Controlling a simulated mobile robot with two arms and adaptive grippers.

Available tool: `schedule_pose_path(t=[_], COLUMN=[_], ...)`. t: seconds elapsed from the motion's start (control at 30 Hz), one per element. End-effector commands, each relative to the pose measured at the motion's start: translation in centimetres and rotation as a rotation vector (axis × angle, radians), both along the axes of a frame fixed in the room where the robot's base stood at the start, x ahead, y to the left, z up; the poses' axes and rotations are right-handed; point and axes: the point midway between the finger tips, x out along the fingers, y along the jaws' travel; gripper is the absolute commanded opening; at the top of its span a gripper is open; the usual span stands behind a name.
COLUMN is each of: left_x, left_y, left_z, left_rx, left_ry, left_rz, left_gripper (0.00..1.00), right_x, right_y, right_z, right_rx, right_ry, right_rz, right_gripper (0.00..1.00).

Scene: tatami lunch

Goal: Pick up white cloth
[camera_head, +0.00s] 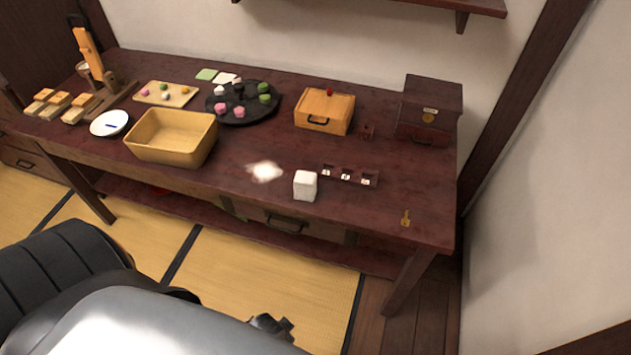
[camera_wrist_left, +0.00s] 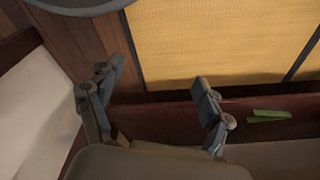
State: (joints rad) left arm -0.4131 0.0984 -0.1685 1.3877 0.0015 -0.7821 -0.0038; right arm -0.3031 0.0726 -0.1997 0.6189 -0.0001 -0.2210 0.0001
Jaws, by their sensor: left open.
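A small flat white square, which looks like the white cloth (camera_head: 225,78), lies at the back of the dark wooden table (camera_head: 235,150). It lies beside a similar green square (camera_head: 206,74), left of centre and behind the round black tray (camera_head: 262,115). My left gripper (camera_wrist_left: 155,82) is open and empty in the left wrist view, with tatami and a dark wooden edge beyond its fingers. A dark gripper part (camera_head: 270,325) shows low in the head view, in front of the table and far from the cloth. My right gripper is not seen.
A wooden basket (camera_head: 172,138), a sweets board (camera_head: 165,95) and a white plate (camera_head: 110,123) stand left. A wooden box (camera_head: 324,111), a dark chest (camera_head: 428,110) and a white block (camera_head: 305,186) stand right. A green item (camera_wrist_left: 268,116) shows in the wrist view.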

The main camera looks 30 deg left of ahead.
Motion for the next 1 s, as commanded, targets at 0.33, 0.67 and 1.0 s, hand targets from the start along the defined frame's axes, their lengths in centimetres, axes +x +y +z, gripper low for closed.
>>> schedule_pose_path(t=[0.33,0.67,1.0], left_x=[7.3,14.1,20.3], left_y=[-1.3,-5.4,-4.0], left_z=[14.2,28.8,33.9], left_rx=[-0.006,0.078,0.392], left_ry=[-0.101,-0.276,-0.271], left_rz=[-0.105,-0.796,-1.752], left_gripper=[0.79,0.79,0.79], right_x=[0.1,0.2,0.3], right_y=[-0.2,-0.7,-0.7], right_z=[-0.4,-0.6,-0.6], right_rx=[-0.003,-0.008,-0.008], right_ry=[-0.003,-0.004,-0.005], right_rz=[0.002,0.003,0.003], right_gripper=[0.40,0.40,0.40])
